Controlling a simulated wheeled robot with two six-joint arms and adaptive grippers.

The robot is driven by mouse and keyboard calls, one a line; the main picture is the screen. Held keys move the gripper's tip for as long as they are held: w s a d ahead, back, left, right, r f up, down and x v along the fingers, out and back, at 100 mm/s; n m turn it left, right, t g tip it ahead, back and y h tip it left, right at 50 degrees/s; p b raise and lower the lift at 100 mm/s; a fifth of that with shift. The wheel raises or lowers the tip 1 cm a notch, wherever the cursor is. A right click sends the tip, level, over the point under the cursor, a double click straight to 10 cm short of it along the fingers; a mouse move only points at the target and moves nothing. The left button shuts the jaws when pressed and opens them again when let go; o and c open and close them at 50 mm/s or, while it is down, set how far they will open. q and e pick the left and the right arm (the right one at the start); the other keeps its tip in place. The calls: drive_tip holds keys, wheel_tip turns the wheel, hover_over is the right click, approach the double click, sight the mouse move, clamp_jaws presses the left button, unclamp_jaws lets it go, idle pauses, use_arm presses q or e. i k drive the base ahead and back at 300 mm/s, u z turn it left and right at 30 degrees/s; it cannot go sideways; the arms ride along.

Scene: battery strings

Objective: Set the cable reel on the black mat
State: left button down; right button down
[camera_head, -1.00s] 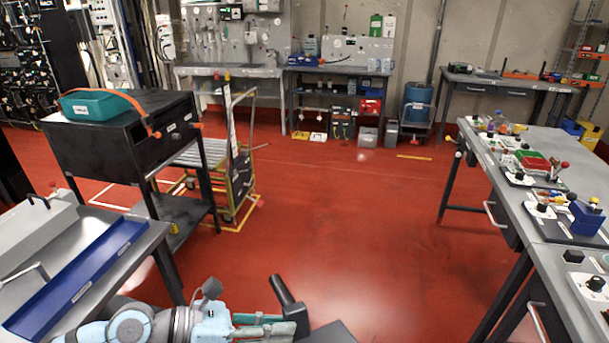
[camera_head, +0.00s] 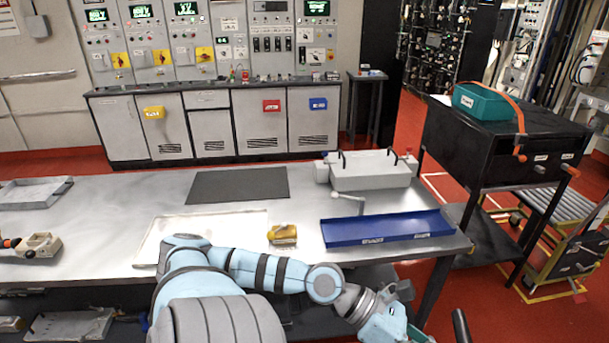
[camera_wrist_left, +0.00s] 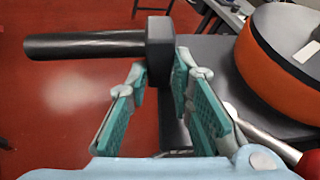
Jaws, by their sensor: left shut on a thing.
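The black mat (camera_head: 238,185) lies flat and empty towards the back of the grey workbench. My left gripper (camera_wrist_left: 160,72) is shut on the black handle block of the cable reel (camera_wrist_left: 262,72). The reel has an orange drum with a dark grey face, a black rod handle and a crank rod with a red knob. In the head view my left gripper (camera_head: 412,333) is low, right of the bench end, with the reel's black handle (camera_head: 461,326) beside it. The rest of the reel is below that picture. My right gripper is not in view.
A blue tray (camera_head: 388,229) and a white box with black handles (camera_head: 370,172) stand right of the mat. A yellow object (camera_head: 282,234) is in front of it. A black cart (camera_head: 500,140) with a teal bin (camera_head: 484,102) stands beyond the bench's right end.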

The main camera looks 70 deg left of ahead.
sight(226, 188)
drive_tip(key=u, duration=2.3)
drive_tip(key=i, duration=1.65)
